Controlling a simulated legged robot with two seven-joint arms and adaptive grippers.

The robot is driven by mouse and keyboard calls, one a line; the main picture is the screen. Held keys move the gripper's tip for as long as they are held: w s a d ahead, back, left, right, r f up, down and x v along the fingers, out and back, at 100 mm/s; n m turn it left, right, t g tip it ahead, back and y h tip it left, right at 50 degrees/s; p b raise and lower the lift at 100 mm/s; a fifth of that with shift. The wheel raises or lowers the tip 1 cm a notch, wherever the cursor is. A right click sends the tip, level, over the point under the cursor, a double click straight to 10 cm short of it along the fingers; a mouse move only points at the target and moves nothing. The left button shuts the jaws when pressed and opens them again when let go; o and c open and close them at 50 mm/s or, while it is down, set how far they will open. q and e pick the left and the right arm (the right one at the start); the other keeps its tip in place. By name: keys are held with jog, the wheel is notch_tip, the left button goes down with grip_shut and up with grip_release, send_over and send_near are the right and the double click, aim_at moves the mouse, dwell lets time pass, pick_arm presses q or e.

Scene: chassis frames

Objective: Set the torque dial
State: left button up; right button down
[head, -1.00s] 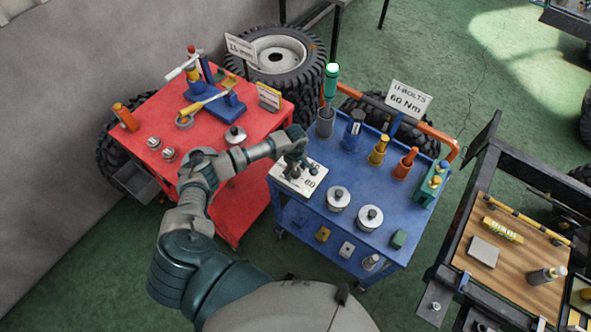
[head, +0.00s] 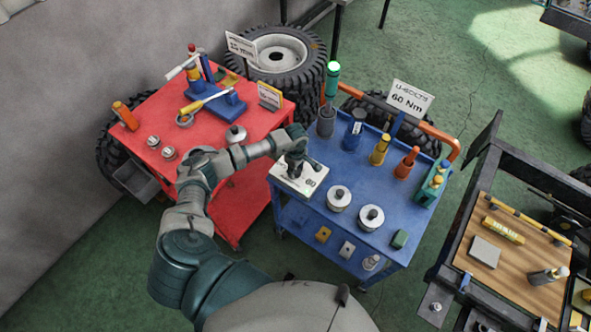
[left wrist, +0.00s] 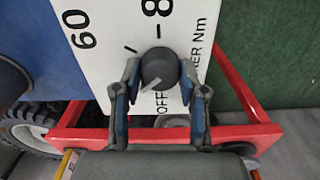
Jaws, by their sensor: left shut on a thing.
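The torque dial (left wrist: 158,66) is a dark round knob on a white panel (left wrist: 112,22) printed with 60, a partly cut-off 8, OFF and Nm. A pale pointer mark on the knob points toward the lower left, near OFF. My left gripper (left wrist: 160,75) is shut on the knob, one finger on each side. In the head view, my left gripper (head: 294,165) is over the white panel (head: 312,181) at the left corner of the blue cart (head: 322,152) and hides the dial. My right gripper is in no view.
A sign (head: 408,98) on the blue cart reads U-BOLTS 60 Nm. Two silver canisters (head: 339,198) (head: 370,217) stand right of the panel, with coloured tools behind. A red cart (head: 205,195) is at left and a wood-topped bench (head: 512,270) at right.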

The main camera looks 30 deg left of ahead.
pick_arm(q)
jog(key=n+b, duration=0.1)
jog(key=n, duration=0.4)
jog(key=shift+d, duration=0.15)
jog(key=shift+r+n, duration=0.1)
jog(key=shift+n, duration=2.3)
jog(key=shift+w, duration=0.1)
jog(key=o, duration=0.9)
jog(key=shift+c, duration=0.2)
jog(key=shift+o, duration=1.4)
